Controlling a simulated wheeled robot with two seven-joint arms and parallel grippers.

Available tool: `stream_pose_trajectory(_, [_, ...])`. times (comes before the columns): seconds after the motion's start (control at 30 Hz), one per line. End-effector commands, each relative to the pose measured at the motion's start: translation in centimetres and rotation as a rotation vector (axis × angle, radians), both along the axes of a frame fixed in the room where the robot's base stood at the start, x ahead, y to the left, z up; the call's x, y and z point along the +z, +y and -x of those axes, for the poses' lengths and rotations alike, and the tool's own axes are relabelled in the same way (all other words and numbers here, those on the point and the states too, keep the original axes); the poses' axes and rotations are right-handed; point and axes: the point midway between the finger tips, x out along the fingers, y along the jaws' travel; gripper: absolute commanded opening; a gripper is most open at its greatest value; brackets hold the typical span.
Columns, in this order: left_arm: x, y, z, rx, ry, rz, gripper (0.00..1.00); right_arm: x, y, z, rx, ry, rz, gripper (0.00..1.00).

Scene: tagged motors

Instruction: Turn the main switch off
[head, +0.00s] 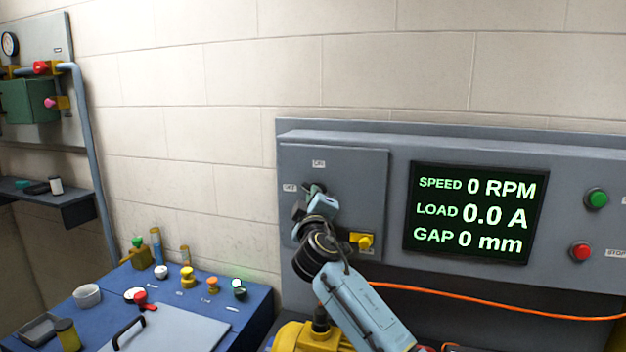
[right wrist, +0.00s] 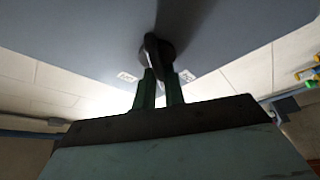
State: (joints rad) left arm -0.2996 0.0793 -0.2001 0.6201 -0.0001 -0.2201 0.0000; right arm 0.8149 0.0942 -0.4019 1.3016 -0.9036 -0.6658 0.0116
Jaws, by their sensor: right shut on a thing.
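The main switch (head: 313,189) is a dark rotary knob on the grey panel (head: 365,165) at the left of the control console. Small white labels sit above it and to its left; their print is too small to read surely. My right gripper (head: 318,203) is at the knob and covers much of it. In the right wrist view the two dark fingers (right wrist: 160,88) are shut on the handle of the switch (right wrist: 156,50), one on each side. The handle's exact angle is hard to tell. My left gripper is not in view.
A screen (head: 474,212) reads 0 RPM, 0.0 A and 0 mm. A yellow switch (head: 363,241) sits just right of my wrist. Green (head: 597,199) and red (head: 581,251) buttons are at the right. A blue bench (head: 225,315) with several knobs stands at the lower left.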

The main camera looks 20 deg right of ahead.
Motion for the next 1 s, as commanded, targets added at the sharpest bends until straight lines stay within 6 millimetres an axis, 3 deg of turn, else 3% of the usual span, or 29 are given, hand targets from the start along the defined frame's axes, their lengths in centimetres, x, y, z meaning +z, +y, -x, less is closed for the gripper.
stream_pose_trajectory(0.03, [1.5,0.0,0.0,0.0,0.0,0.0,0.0,0.5,-0.1,0.0,-0.001,0.029,0.036,0.0])
stream_pose_trajectory(0.1, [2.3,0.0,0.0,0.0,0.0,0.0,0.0,0.5,-0.1,0.0,-0.001,0.064,0.089,0.0])
stream_pose_trajectory(0.3, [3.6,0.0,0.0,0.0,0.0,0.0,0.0,0.2,-0.1,0.0,-0.001,0.158,0.233,0.0])
stream_pose_trajectory(0.6, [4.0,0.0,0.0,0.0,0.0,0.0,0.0,0.0,-0.1,0.0,-0.001,0.262,0.385,0.0])
stream_pose_trajectory(1.0, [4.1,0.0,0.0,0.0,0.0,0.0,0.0,-0.1,-0.1,0.0,-0.002,0.31,0.458,0.0])
